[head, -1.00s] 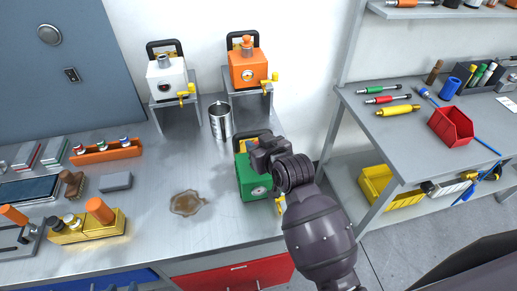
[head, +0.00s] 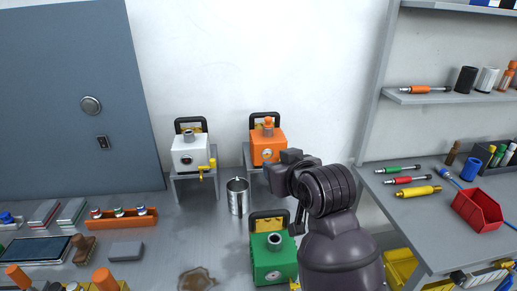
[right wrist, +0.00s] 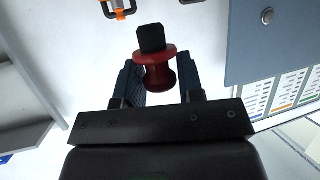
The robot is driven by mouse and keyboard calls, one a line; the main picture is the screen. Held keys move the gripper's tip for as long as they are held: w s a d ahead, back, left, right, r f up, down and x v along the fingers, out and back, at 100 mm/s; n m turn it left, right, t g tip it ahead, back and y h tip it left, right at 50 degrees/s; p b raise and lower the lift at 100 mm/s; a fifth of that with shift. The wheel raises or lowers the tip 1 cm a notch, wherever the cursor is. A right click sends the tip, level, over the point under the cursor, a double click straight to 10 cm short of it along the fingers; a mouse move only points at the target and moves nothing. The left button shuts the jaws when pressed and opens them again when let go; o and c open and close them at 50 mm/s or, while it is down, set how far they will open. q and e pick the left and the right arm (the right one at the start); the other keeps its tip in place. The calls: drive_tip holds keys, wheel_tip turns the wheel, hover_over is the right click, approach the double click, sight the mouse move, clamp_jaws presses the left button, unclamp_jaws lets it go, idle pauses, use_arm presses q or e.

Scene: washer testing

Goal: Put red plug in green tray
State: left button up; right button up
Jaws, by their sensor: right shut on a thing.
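My right gripper (right wrist: 158,78) is shut on a red plug (right wrist: 159,57) with a black square end, held between the two fingers in the right wrist view. In the head view the right gripper (head: 285,165) is raised in front of the orange machine, and the plug cannot be made out there. A flat grey tray with green edging (head: 76,214), perhaps the green tray, lies on the bench at left, far from the gripper. My left gripper is not in view.
A red-edged tray (head: 43,213) and an orange rack (head: 122,221) with several capped plugs flank the green-edged one. White (head: 188,153), orange (head: 267,147) and green (head: 272,262) machines and a metal can (head: 237,197) stand near the arm. A brown puddle (head: 196,279) marks the bench.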

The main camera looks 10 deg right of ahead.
drive_tip(key=shift+w+r, duration=0.25)
drive_tip(key=shift+r, duration=0.5)
drive_tip(key=shift+w+d+r, duration=0.15)
drive_tip(key=shift+d+r, duration=0.1)
drive_tip(key=shift+r, duration=0.05)
drive_tip(key=s+d+f+m+h+b, duration=0.1)
drive_tip(key=s+d+f+m+h, duration=0.2)
drive_tip(key=f, duration=0.6)
drive_tip(key=s+d+f+b, duration=0.2)
drive_tip(key=s+d+f, duration=0.3)
drive_tip(key=f, duration=0.4)
drive_tip(key=w+a+r+p, duration=0.1)
drive_tip(key=w+a+r, duration=0.1)
drive_tip(key=r, duration=0.4)
drive_tip(key=w+a+r+n+y+p, duration=0.1)
drive_tip(key=w+a+r, duration=0.2)
drive_tip(key=r, duration=0.3)
drive_tip(key=w+a+r+n+y+p, duration=0.1)
drive_tip(key=w+a+r, duration=0.1)
drive_tip(key=r, duration=0.3)
drive_tip(key=shift+w+a+r, duration=0.15)
drive_tip(key=shift+w+r, duration=0.25)
drive_tip(key=shift+w, duration=0.1)
drive_tip(key=shift+s+a+f+n+y, duration=0.15)
drive_tip(key=shift+a+f+n+y, duration=0.25)
drive_tip(key=shift+a, duration=0.2)
drive_tip(key=shift+s+f, duration=0.25)
drive_tip(key=shift+f, duration=0.2)
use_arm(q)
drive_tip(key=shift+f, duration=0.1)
